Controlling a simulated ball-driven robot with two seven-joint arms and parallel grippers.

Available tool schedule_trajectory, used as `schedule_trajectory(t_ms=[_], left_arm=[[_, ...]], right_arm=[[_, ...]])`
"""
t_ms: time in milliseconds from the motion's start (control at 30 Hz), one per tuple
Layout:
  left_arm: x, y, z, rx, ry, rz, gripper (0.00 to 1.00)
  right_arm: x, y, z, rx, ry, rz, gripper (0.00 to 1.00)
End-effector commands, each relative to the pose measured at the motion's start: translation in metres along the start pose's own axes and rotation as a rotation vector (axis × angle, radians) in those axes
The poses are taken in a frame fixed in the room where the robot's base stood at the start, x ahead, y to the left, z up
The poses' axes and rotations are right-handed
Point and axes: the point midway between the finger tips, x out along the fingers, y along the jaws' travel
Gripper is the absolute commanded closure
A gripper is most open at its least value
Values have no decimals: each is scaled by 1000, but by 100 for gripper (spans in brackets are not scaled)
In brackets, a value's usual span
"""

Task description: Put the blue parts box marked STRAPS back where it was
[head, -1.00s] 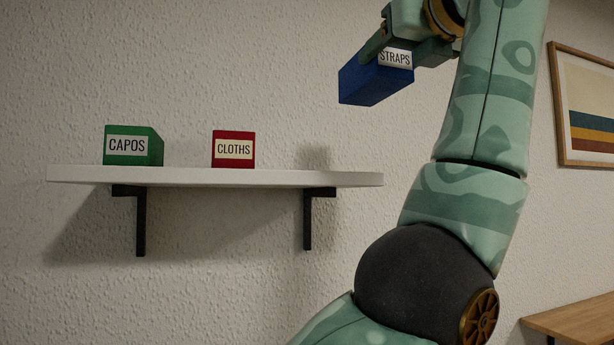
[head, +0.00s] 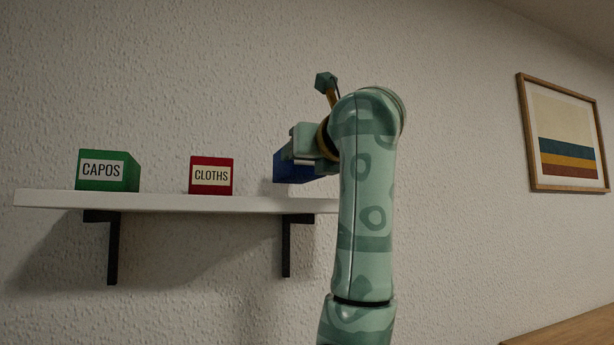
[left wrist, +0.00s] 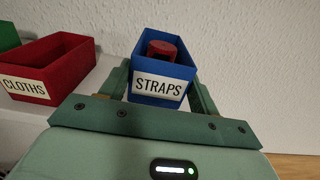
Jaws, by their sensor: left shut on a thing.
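The blue parts box (head: 291,172) marked STRAPS is in my left gripper (head: 305,146), near the shelf's right end. A small gap shows between its underside and the shelf's front edge in the head view. In the left wrist view the box (left wrist: 157,102) is upright and open-topped, with a red round item (left wrist: 163,50) inside. The fingers of my left gripper (left wrist: 160,92) are shut on its two sides. My left gripper and arm hide much of the box in the head view. My right gripper is not in view.
The shelf between CLOTHS and my gripper is clear. A framed picture (head: 565,135) hangs at right; a wooden surface (head: 575,330) shows below it.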

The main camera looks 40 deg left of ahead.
Motion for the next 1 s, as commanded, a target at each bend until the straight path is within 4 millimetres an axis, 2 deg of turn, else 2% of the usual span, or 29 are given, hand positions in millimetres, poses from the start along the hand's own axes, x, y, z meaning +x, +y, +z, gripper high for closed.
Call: schedule_trajectory(t_ms=[100,300,633,667,733,1000], left_arm=[[8,4,-10,0,-1,3,60],[6,3,-35,1,-1,2,60],[6,3,-41,0,0,1,60],[6,3,-41,0,1,1,36],[6,3,-40,0,1,1,17],[6,3,-40,0,1,1,17]], right_arm=[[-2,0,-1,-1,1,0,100],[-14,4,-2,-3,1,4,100],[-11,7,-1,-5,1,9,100],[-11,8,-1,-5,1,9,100],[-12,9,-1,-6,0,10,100],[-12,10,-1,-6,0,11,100]])
